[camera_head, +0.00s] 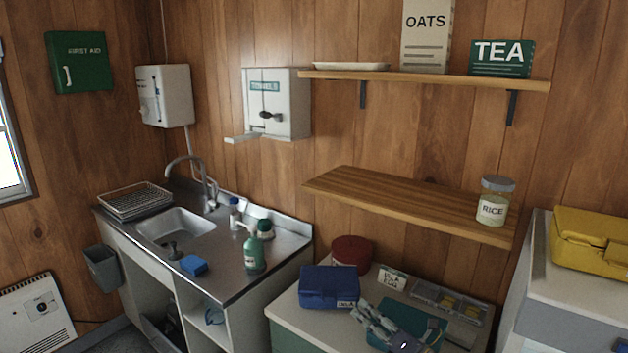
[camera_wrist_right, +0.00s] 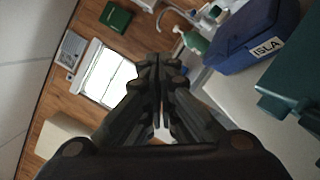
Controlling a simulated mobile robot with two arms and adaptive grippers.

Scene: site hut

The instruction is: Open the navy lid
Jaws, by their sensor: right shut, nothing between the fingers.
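The navy box (camera_head: 330,282) with its navy lid sits on the counter below the shelves, and the lid looks shut. A label reading ISLA is on its front; the box also shows in the right wrist view (camera_wrist_right: 248,38) at upper right. My right gripper (camera_head: 360,309) is shut and empty, just right of the box's front corner and apart from it as far as I can tell. Its closed fingers (camera_wrist_right: 158,68) show in the wrist view, with the box beyond them to the right. My left gripper is in neither view.
A teal box (camera_head: 432,323) lies beside and partly behind my right gripper. A dark red round tin (camera_head: 351,252) stands behind the navy box. A small sign (camera_head: 392,279) and a divided tray (camera_head: 470,304) are farther right. A wooden shelf (camera_head: 400,203) overhangs the counter's back.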

